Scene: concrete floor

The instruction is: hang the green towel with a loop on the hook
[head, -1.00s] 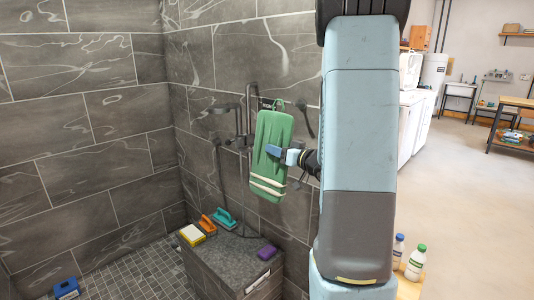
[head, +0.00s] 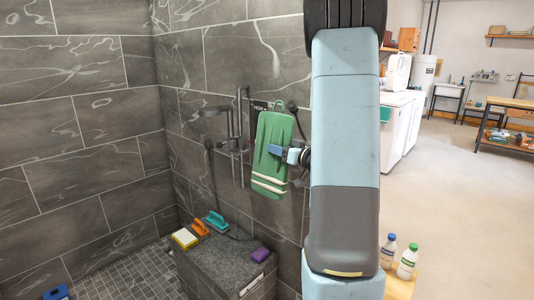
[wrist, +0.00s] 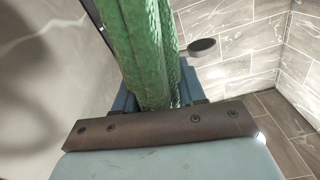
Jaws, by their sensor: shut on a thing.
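The green towel (head: 272,158) with white stripes near its lower end hangs upright from my gripper (head: 279,149), close to the tiled shower wall. My gripper is shut on the towel at its middle right edge. A thin green loop (head: 279,106) stands up at the towel's top. A dark plate (head: 261,105) shows on the wall behind the towel's top; I cannot make out a hook there. In the wrist view the towel (wrist: 148,50) rises between the blue fingers of my gripper (wrist: 155,95), and its top end is out of frame.
A shower rail with a head (head: 215,110) stands left of the towel. Two bottles (head: 407,262) stand at the right.

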